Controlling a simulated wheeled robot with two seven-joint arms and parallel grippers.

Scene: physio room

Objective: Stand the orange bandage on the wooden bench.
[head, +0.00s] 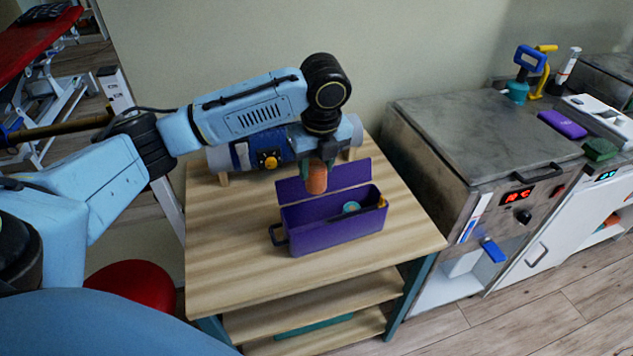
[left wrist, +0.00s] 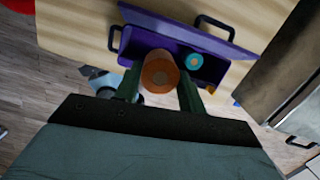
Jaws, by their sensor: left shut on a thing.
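The orange bandage (head: 317,178) is a short roll, held upright above the purple box. My left gripper (head: 317,170) points down and is shut on it; in the left wrist view the bandage (left wrist: 160,75) sits between the two fingers. The wooden bench (head: 225,240) has a striped light top, with bare wood to the left of the box and in front of it. The open purple box (head: 335,235) stands on the bench with its lid raised at the back. My right gripper is not in view.
Inside the box are a teal roll (head: 351,208) and a small yellow thing (head: 382,202). A grey cylinder with a blue band (head: 241,156) lies on supports at the bench's back. A grey cabinet (head: 480,130) stands to the right. A red stool (head: 130,285) is at the left.

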